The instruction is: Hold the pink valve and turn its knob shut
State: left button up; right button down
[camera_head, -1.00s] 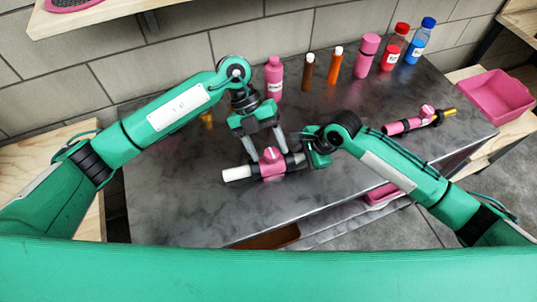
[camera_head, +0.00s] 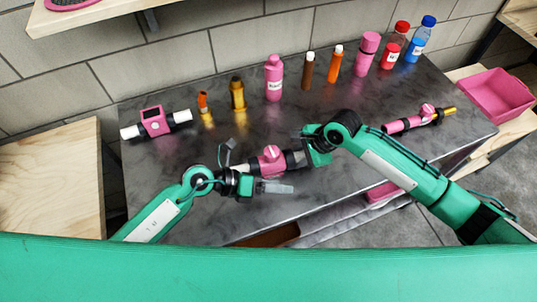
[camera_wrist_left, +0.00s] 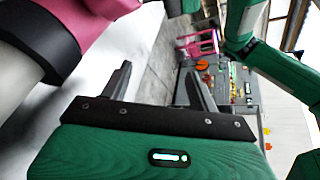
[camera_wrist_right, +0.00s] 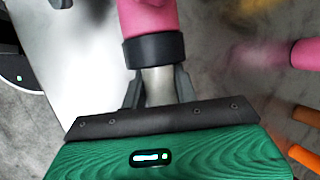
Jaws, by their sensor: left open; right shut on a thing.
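The pink valve (camera_head: 266,166) lies level over the dark table, its pink knob (camera_head: 271,152) on top. My right gripper (camera_head: 303,160) is shut on the pipe at the valve's right end. In the right wrist view, the fingers (camera_wrist_right: 158,88) clasp a grey pipe below the valve's black collar and pink body (camera_wrist_right: 148,18). My left gripper (camera_head: 257,168) is open and empty at the valve's near left side, in front of its white left end. In the left wrist view, nothing is between the fingers (camera_wrist_left: 157,85); the pink body (camera_wrist_left: 108,8) and white pipe (camera_wrist_left: 15,92) are beside them.
Several bottles, including a pink one (camera_head: 273,80) and a blue one (camera_head: 420,40), line the table's back. A pink device with white ends (camera_head: 155,121) lies at left, another pink valve (camera_head: 408,123) at right. A pink bin (camera_head: 495,95) stands far right.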

aim_at(267, 158)
pick_arm(q)
jog(key=t, duration=0.3)
jog(key=shift+a+f+t, duration=0.25)
jog(key=shift+t, duration=0.15)
jog(key=shift+a+t, duration=0.35)
jog(key=shift+t, duration=0.55)
jog(key=s+a+r+m+t+y, duration=0.1)
jog(key=s+a+r+t+y, duration=0.1)
jog(key=a+t+y, duration=0.4)
jog(key=w+d, duration=0.1)
jog(key=w, duration=0.2)
jog(key=w+d+t+h, duration=0.1)
jog(key=w+d, duration=0.1)
jog(key=w, duration=0.1)
jog(key=w+d+t+h, duration=0.1)
jog(key=w+d, duration=0.1)
jog(key=w, duration=0.2)
jog(key=shift+d+f, duration=0.2)
jog(key=shift+d, duration=0.05)
jog(key=c, duration=1)
